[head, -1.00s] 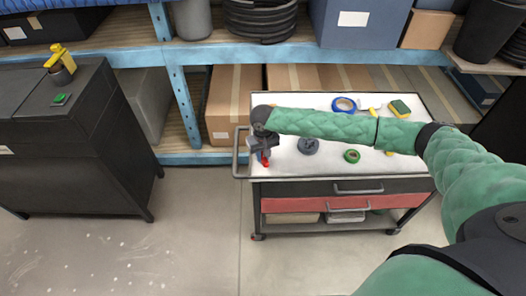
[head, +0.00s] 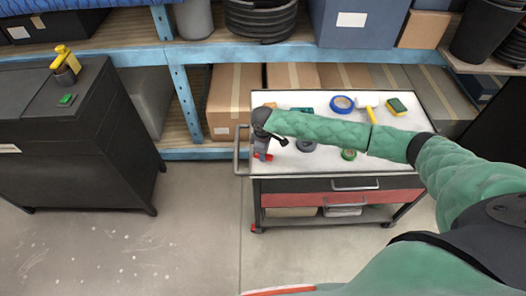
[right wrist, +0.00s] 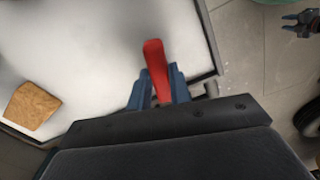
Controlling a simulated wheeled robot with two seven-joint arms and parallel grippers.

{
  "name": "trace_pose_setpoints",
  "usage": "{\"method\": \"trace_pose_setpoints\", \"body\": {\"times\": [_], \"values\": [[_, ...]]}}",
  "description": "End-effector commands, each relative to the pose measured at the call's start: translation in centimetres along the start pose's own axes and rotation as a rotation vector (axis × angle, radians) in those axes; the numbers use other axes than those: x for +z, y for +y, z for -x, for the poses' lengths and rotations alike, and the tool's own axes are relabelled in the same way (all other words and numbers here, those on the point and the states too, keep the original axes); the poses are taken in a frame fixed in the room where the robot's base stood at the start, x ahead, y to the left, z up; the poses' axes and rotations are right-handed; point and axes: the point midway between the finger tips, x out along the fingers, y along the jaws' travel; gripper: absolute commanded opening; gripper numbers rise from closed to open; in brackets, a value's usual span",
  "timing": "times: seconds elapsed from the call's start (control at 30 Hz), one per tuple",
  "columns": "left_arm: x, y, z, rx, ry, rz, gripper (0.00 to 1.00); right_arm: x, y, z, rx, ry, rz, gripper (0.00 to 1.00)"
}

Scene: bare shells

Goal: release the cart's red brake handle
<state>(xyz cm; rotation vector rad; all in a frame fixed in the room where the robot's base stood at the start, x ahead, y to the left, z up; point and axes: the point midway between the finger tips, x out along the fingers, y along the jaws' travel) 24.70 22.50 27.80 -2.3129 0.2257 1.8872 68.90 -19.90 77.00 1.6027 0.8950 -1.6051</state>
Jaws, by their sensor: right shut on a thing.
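The cart (head: 258,190) stands in front of the shelving, with its white top showing. The red brake handle (right wrist: 156,68) sticks up between the blue fingers of my right gripper (right wrist: 157,88) in the right wrist view, near the cart top's edge. The gripper is shut on it. In the head view, my right gripper (head: 262,148) is at the cart's left end, and red parts of the handle (head: 262,156) show just below it; the rest is hidden. My left gripper (right wrist: 302,20) shows small at the right wrist view's top right, over the floor, seemingly open and empty, away from the cart.
A dark cabinet (head: 75,140) stands at left. Floor (head: 195,220) between cabinet and cart is clear.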

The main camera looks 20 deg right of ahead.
Motion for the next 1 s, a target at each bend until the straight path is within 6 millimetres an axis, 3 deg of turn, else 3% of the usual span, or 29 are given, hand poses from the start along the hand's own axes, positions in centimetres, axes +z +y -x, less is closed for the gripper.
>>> {"method": "trace_pose_setpoints", "body": {"times": [0.4,1.0], "values": [[0.9,-0.2,-0.3,-0.002,0.0,-0.002,0.36,-0.1,0.1,0.2,0.002,0.001,0.236,0.0],[1.3,-0.3,-0.4,-0.003,-0.004,-0.002,0.36,-0.1,0.1,0.2,0.003,0.002,0.289,0.0]]}}
